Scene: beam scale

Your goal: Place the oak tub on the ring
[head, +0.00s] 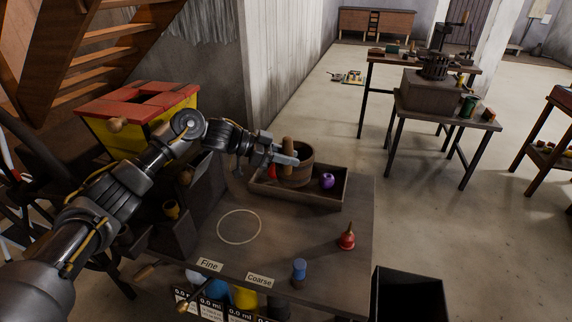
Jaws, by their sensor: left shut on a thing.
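The oak tub (304,163) is a round brown wooden vessel in the left part of a shallow wooden tray on the table. My left gripper (287,158) comes in from the left at the tub's near left side and is shut on it, by an upright wooden piece at the rim. The fingers partly cover the tub, and its base is hidden behind the tray wall. The ring (239,241) is a thin pale circle on the tabletop, left of and nearer than the tray, with nothing inside it. My right gripper is not in view.
The wooden tray (296,199) also holds a purple object (327,181) and a red one (271,172). A red bell-shaped item (347,237) and a blue-topped one (299,270) stand on the table. "Fine" and "Coarse" labels mark the front edge. A black bin (409,296) stands at right.

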